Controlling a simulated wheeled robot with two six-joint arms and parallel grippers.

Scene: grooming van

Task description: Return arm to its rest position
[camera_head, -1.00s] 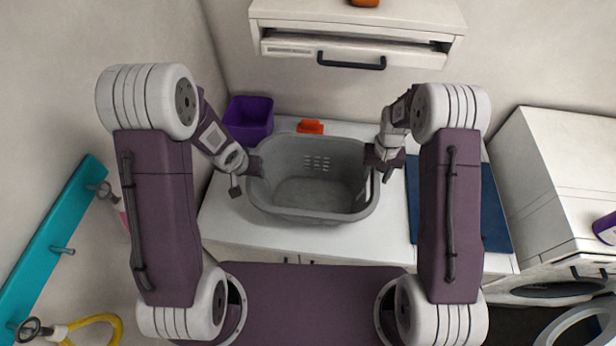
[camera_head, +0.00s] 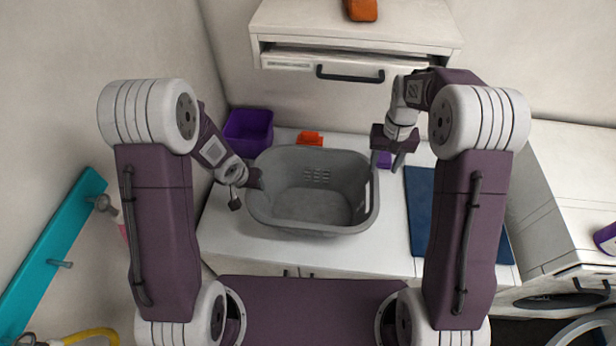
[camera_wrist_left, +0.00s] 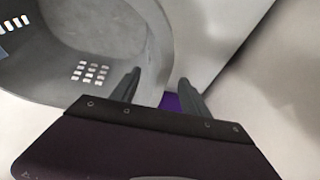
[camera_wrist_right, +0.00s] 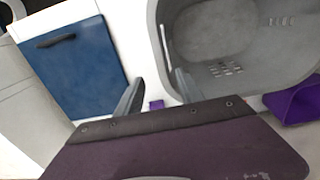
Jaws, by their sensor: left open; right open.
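My right gripper (camera_head: 388,164) is open and empty above the counter, just right of the grey basket's right rim. In the right wrist view its two fingers (camera_wrist_right: 157,90) are spread apart with nothing between them but counter and a small purple thing beyond. My left gripper (camera_head: 243,192) is at the basket's left rim. In the left wrist view its fingers (camera_wrist_left: 158,90) are apart, with the basket wall between or just beyond them; whether they touch it is unclear. The grey basket (camera_head: 262,208) stands upright on the counter and looks empty.
A purple bin (camera_head: 248,128) and an orange object (camera_head: 310,138) stand behind the basket. A small purple item (camera_head: 384,160) is by the right gripper. A blue mat (camera_head: 424,215) lies at right. A drawer unit (camera_head: 355,30) hangs above the back.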

